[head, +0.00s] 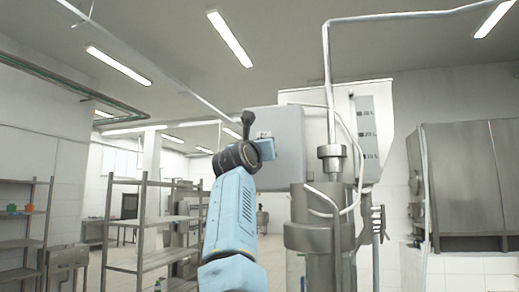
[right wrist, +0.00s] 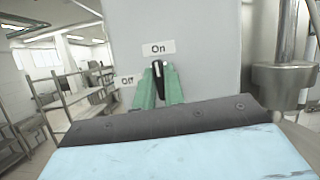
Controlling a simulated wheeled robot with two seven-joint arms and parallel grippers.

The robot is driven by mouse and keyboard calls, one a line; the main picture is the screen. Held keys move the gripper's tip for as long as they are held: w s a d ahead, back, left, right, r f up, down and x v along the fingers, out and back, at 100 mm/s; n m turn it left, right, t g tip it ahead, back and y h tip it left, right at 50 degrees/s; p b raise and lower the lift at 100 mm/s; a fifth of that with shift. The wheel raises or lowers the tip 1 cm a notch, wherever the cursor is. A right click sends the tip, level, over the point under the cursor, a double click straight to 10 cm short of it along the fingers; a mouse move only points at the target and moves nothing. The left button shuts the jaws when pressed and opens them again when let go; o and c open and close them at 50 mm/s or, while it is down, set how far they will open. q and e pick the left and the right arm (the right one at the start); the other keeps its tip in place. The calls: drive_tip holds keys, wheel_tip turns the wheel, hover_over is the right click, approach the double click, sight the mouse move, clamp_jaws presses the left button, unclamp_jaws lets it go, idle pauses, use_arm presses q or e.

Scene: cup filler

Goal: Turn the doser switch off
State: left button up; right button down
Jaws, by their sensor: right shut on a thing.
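The doser switch (right wrist: 157,69) is a black knob on the front of a grey box (right wrist: 205,40). It stands about upright, its top toward the "On" label (right wrist: 157,48). The "Off" label (right wrist: 127,80) is to its lower left. My right gripper (right wrist: 160,86) has its green fingers on either side of the knob, shut on it. In the head view my right gripper (head: 266,149) is at the left part of the grey box (head: 290,130), and the switch is hidden behind it. My left gripper is in neither view.
A steel filler column (head: 318,235) with pipes stands right of the box. A metal shelf rack (head: 143,230) is at left, with another rack (head: 40,220) further left.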

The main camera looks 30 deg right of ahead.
drive_tip(key=shift+r+n+t+y+b, duration=0.15)
drive_tip(key=shift+n+y+b, duration=1.05)
drive_tip(key=shift+n, duration=2.35)
drive_tip(key=shift+f+n+t+y+b, duration=0.15)
drive_tip(key=shift+n+y+b, duration=1.1)
drive_tip(key=shift+n, duration=2.25)
drive_tip(key=shift+r+n+t+y+b, duration=0.15)
drive_tip(key=shift+n+y+b, duration=0.45)
drive_tip(key=shift+n+y, duration=2.05)
drive_tip(key=shift+n+h, duration=0.9)
drive_tip(key=shift+n, duration=0.1)
drive_tip(key=c, duration=1.5)
unclamp_jaws()
drive_tip(key=shift+s, duration=0.1)
